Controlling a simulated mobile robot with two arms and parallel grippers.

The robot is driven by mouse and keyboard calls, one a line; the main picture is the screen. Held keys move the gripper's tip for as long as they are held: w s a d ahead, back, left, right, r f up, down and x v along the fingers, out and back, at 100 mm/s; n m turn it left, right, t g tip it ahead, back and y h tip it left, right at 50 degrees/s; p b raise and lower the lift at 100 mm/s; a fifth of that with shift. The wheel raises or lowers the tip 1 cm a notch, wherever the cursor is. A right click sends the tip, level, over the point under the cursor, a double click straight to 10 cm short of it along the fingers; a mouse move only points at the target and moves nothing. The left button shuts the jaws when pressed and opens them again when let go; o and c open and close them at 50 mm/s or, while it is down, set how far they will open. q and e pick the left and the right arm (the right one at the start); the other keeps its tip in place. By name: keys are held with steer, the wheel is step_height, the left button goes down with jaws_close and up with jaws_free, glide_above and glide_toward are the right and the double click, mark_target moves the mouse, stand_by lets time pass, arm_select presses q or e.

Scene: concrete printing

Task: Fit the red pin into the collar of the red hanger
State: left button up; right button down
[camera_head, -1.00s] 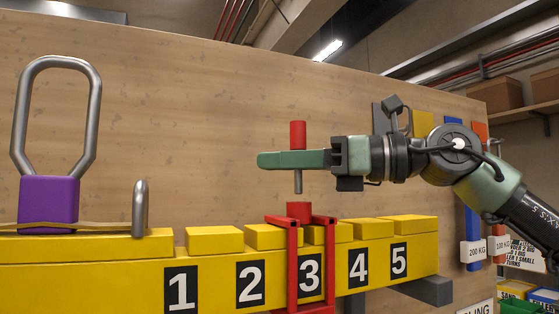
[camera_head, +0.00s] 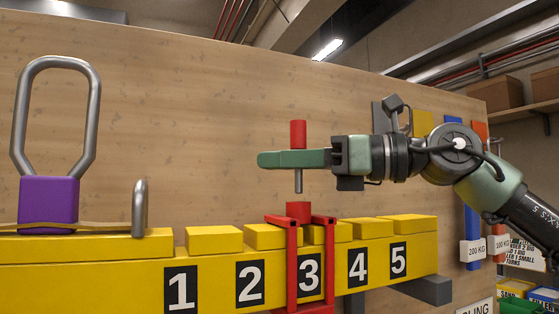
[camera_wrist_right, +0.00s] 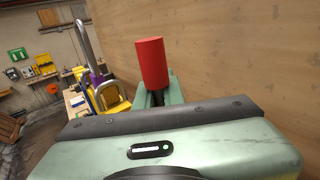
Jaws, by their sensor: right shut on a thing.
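The red pin (camera_head: 298,134) has a red top and a grey metal shank that points straight down. My right gripper (camera_head: 292,159) is shut on the pin and holds it upright. The red top also shows in the right wrist view (camera_wrist_right: 152,64), standing above the fingers (camera_wrist_right: 160,95). The red hanger (camera_head: 292,265) hangs over the yellow beam at number 3, with its red collar (camera_head: 299,211) on top. The shank's tip is a little above the collar, apart from it and roughly in line. The collar's opening is not visible. My left gripper is out of view.
The yellow beam (camera_head: 215,287) carries numbers 1 to 5 and several yellow blocks on top. A purple block with a tall metal loop (camera_head: 48,200) and a grey metal post (camera_head: 139,208) stand at the left. A wooden panel (camera_head: 190,120) rises behind.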

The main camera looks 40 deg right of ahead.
steer(key=shift+f, duration=0.2)
steer(key=shift+f+b, duration=1.65)
steer(key=shift+r, duration=0.15)
steer(key=shift+r+p, duration=1.45)
steer(key=shift+p, duration=0.15)
steer(key=shift+f, duration=0.2)
steer(key=shift+f+b, duration=1.4)
steer(key=shift+b, duration=0.05)
